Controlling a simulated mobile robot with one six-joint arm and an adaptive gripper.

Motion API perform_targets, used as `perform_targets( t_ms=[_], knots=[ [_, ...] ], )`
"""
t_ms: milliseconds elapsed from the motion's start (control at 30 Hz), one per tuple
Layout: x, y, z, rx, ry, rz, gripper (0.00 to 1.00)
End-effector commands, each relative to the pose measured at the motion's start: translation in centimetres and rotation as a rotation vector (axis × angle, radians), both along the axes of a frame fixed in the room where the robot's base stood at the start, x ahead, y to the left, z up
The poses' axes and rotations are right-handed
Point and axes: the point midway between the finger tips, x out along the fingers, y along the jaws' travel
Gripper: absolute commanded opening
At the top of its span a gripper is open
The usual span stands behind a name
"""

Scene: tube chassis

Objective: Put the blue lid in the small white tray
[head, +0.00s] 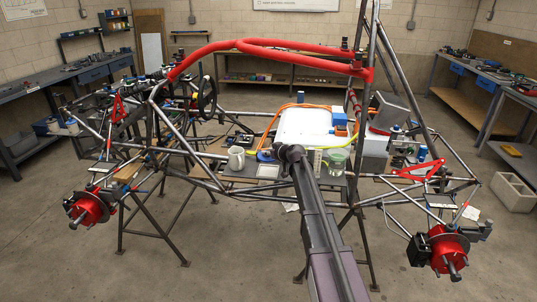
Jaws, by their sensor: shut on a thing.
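My arm reaches up from the bottom of the head view, and my gripper (289,152) is at its far end, over the grey panel in the middle of the chassis. The fingers are small, dark and mostly hidden by my own wrist. A blue lid (264,156) shows just left of my gripper, close against it. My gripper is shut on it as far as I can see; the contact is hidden. A small white tray (268,171) lies flat on the panel just below the lid in the picture. Whether lid and tray touch cannot be told.
A pale mug (236,158) stands left of the tray. A green-and-white jar (337,160) stands right of my arm. Chassis tubes and a red padded bar (285,52) surround the space.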

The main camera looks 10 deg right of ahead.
Motion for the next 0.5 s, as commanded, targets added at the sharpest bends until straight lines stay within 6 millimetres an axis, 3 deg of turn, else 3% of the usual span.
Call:
perform_targets(
  t_ms=[500],
  knots=[
    [0.0,0.1,-1.6,0.0,0.0,0.0,0.0]
  ],
)
